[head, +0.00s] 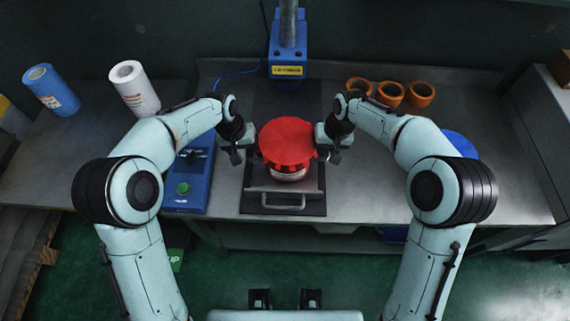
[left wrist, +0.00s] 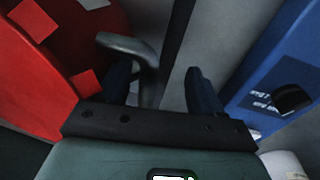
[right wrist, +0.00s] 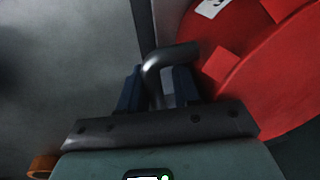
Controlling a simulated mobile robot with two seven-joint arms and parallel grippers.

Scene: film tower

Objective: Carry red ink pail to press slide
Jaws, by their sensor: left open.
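The red ink pail (head: 286,142) is upright at the press slide (head: 257,198), above its plate; whether its base touches the plate is hard to tell. It also shows in the left wrist view (left wrist: 40,75) and the right wrist view (right wrist: 270,75). My left gripper (head: 237,152) is at the pail's left side. Its fingers are apart, with the grey side handle (left wrist: 128,48) between them, close to one finger. My right gripper (head: 328,150) is at the right side, its fingers close around the other handle (right wrist: 172,54).
The blue press head (head: 288,60) stands behind the pail. A blue control box with a green button (head: 183,188) is left of the slide. Several orange rolls (head: 390,94) and a blue round thing (head: 461,144) are right. White (head: 134,88) and blue (head: 51,90) rolls stand left.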

